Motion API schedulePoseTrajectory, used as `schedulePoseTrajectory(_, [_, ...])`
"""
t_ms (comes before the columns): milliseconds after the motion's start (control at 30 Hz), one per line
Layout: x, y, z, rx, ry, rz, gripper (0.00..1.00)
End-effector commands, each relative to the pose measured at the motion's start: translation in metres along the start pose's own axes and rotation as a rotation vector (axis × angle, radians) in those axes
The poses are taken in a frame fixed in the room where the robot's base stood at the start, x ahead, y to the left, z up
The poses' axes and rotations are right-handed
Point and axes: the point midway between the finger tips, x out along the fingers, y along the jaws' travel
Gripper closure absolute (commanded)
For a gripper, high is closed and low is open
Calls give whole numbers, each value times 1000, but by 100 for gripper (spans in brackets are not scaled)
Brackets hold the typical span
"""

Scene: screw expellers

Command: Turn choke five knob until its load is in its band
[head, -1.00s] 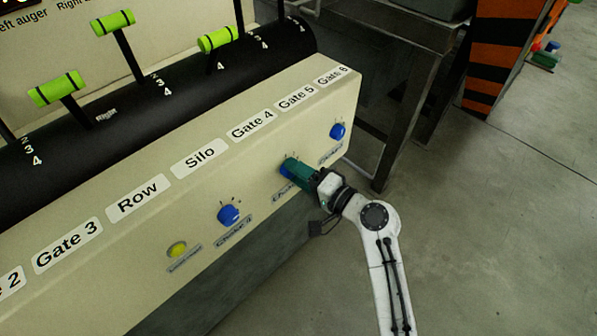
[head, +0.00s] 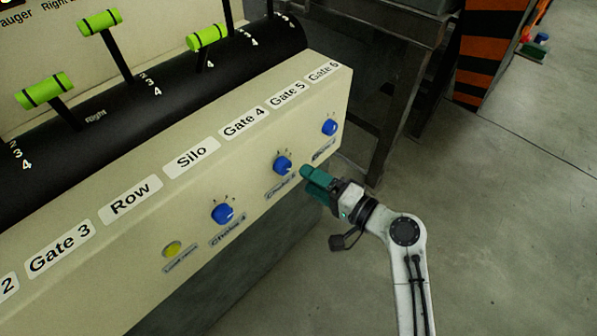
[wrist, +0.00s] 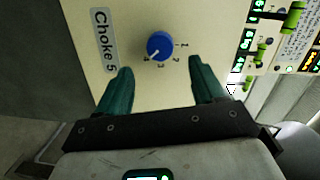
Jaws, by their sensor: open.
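The choke five knob (head: 283,165) is a blue dial on the cream panel front, below the Gate 5 label. In the wrist view the blue knob (wrist: 160,46) sits beside its Choke 5 label, with small numbers around it and a pale pointer mark toward the lower left. My gripper (head: 309,182) has green fingers and is apart from the panel, just right of and below the knob. In the wrist view the open fingers (wrist: 162,82) stand either side of the knob's line, short of it, with nothing between them. The load readout for this choke cannot be made out.
The choke 4 knob (head: 222,213) is to the left and another blue knob (head: 329,127) to the right. A yellow button (head: 172,249) is further left. Green-handled levers (head: 207,37) rise above the panel.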

Motion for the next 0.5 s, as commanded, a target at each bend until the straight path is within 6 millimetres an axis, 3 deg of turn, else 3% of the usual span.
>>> schedulePoseTrajectory(200, [-34, 1, 0, 1, 1, 1, 32])
schedulePoseTrajectory(500, [-45, 0, 0, 0, -1, 1, 32])
